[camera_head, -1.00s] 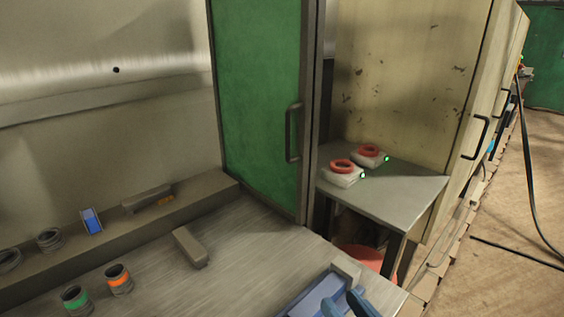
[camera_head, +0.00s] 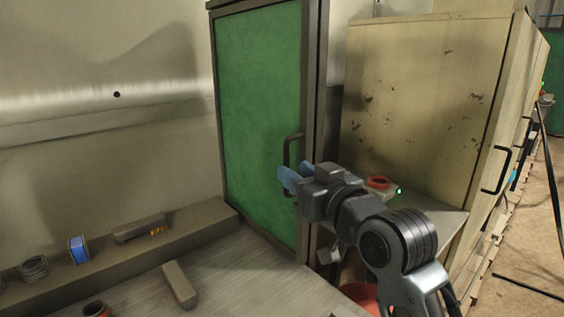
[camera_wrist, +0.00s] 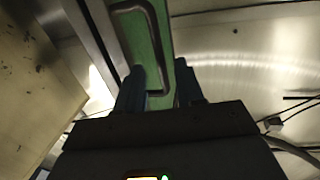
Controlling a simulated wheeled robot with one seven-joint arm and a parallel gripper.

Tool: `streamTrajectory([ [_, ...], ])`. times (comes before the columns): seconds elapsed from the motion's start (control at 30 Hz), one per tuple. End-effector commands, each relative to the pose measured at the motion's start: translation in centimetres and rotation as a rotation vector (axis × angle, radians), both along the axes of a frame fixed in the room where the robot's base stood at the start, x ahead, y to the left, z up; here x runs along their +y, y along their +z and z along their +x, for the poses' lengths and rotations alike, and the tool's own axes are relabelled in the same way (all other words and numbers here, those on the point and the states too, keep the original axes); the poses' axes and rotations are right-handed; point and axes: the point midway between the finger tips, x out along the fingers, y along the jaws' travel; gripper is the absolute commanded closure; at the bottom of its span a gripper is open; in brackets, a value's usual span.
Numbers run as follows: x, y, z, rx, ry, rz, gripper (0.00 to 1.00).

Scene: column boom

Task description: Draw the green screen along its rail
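The green screen (camera_head: 258,95) stands upright in a dark frame at the back edge of the bench. Its dark bar handle (camera_head: 287,150) is near the right side of the panel. My gripper (camera_head: 285,181), with blue fingers, is at the handle's lower part. In the wrist view the handle (camera_wrist: 154,28) runs down toward the space between my two fingers (camera_wrist: 160,88), which are spread apart. The gripper looks open and not closed on the bar. The gripper partly hides the handle's lower end in the head view. I cannot make out the rail clearly.
A beige cabinet (camera_head: 425,95) and a small grey table (camera_head: 445,222) with a red-ringed device (camera_head: 378,183) stand to the right. A grey block (camera_head: 179,285) lies on the bench, with a blue spool (camera_head: 78,250) on the ledge behind it.

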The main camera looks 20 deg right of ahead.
Motion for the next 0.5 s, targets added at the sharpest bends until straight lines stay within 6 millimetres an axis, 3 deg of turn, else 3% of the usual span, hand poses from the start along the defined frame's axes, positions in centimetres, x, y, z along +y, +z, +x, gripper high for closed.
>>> streamTrajectory([
  [0.3,0.6,0.2,4.8,0.0,0.0,-0.001,0.63],
  [0.5,0.8,0.1,6.1,-0.001,0.0,0.0,0.63],
])
